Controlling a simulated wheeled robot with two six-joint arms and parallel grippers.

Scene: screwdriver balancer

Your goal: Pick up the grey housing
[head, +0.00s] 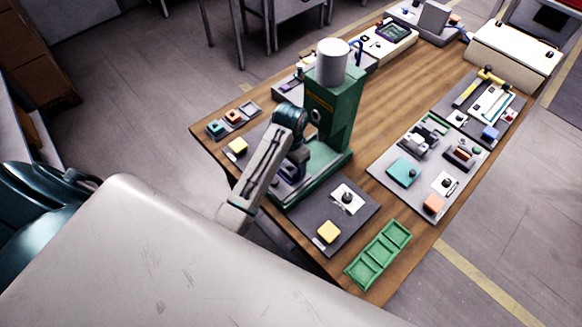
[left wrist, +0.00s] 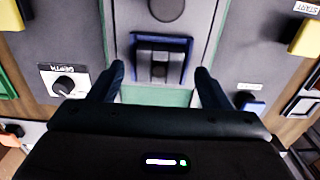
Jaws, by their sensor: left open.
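A grey piece that looks like the housing (left wrist: 160,62) sits in a dark blue U-shaped holder (left wrist: 178,42) on the base of the green press in the left wrist view. My left gripper (left wrist: 159,76) is open. Its two dark fingers stand apart, one to each side of the holder, with nothing between the tips. In the head view my left gripper (head: 297,163) is at the front of the green press (head: 333,110), and my arm hides the holder and the piece. My right gripper is not in view.
A dark panel with a knob (head: 347,196) and a yellow button (head: 328,232) lies right of the press. A green tray (head: 378,254) is at the table's near edge. A grey board of small parts (head: 428,170) lies to the right. Bare wood runs behind the press.

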